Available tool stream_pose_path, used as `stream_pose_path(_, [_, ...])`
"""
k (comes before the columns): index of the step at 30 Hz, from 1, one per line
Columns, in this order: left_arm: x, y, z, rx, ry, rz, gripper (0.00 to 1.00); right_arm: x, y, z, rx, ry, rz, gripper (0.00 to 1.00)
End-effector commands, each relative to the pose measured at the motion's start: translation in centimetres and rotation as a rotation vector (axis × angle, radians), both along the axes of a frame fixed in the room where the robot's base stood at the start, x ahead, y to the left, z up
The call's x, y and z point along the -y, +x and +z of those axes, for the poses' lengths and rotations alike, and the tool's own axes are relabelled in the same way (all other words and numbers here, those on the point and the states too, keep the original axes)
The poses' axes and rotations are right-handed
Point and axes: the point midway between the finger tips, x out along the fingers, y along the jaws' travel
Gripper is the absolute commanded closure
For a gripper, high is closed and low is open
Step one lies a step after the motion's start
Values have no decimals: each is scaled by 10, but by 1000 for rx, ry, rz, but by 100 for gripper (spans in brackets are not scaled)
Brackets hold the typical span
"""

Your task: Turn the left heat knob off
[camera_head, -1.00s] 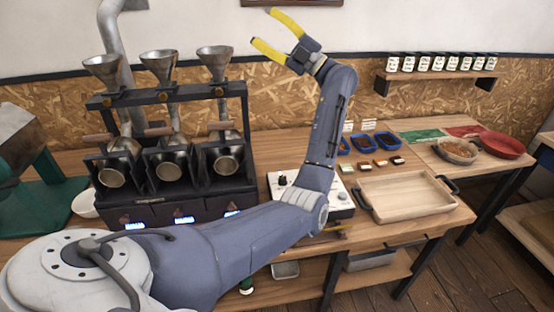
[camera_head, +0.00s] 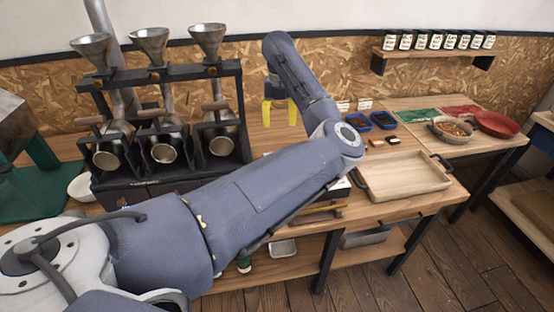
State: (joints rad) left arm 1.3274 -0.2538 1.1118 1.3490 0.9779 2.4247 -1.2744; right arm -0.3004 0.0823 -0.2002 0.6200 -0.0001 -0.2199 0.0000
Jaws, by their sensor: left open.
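The three-drum roaster (camera_head: 250,152) stands on the left of the bench, with a metal funnel above each drum. My left arm crosses in front and covers nearly all of its lower front panel; I cannot make out the left heat knob there. A small lit display (camera_head: 125,207) just shows above the arm. My left gripper (camera_head: 279,123) has yellow fingers, open, empty and pointing down. It appears in the picture just right of the roaster, above the bench. A white box behind my forearm is almost wholly hidden. My right gripper is not in view.
A wooden tray (camera_head: 447,184) lies right of my arm. Blue bins (camera_head: 383,120) stand behind it. A bowl of beans (camera_head: 453,130) and a red bowl (camera_head: 497,124) are farther right. A white bowl (camera_head: 82,187) sits left of the roaster. A jar shelf (camera_head: 430,54) hangs above.

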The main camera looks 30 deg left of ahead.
Motion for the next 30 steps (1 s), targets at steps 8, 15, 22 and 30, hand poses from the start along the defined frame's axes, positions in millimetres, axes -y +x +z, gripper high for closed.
stream_pose_path(8, [0, -1, -40, -5, 0, 0, 46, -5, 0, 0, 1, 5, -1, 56])
stream_pose_path(15, [-1, -1, -84, -6, 1, -1, 46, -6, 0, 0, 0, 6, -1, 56])
stream_pose_path(22, [-1, -1, -124, -5, 1, -3, 46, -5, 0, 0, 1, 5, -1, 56])
stream_pose_path(30, [-1, -1, -156, -3, 1, -1, 46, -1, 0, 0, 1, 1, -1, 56])
